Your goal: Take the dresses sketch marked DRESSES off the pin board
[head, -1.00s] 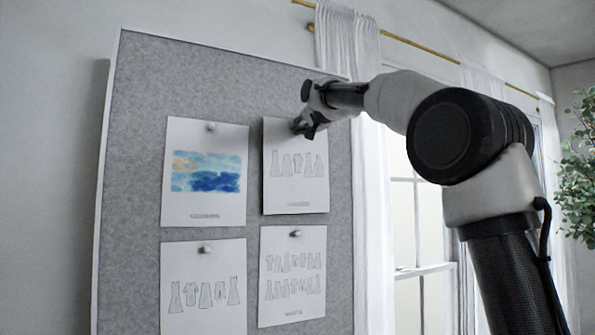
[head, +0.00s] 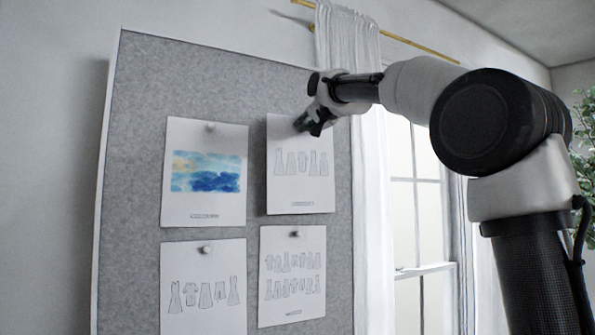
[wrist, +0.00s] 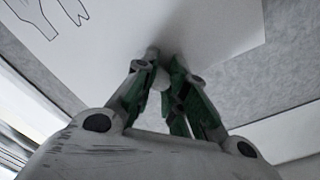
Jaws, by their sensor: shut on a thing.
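Several sheets hang on a grey pin board (head: 250,75). The upper right sketch (head: 301,187) shows a row of outlined garments, several of them dresses; its small label is too small to read. My gripper (head: 304,121) is shut at the top of this sheet, coming from the right. In the wrist view, the sheet (wrist: 110,40) lies behind the closed fingers (wrist: 163,62), and a pale round thing, perhaps its pin, shows between them. The sheet's top is partly hidden by my gripper. Whether it still touches the board is hard to tell.
A blue watercolour sheet (head: 205,204) hangs just left, a garment-row sheet (head: 203,262) at lower left, and a two-row garment sheet (head: 292,310) directly below. A white curtain (head: 370,220) and window stand right of the board.

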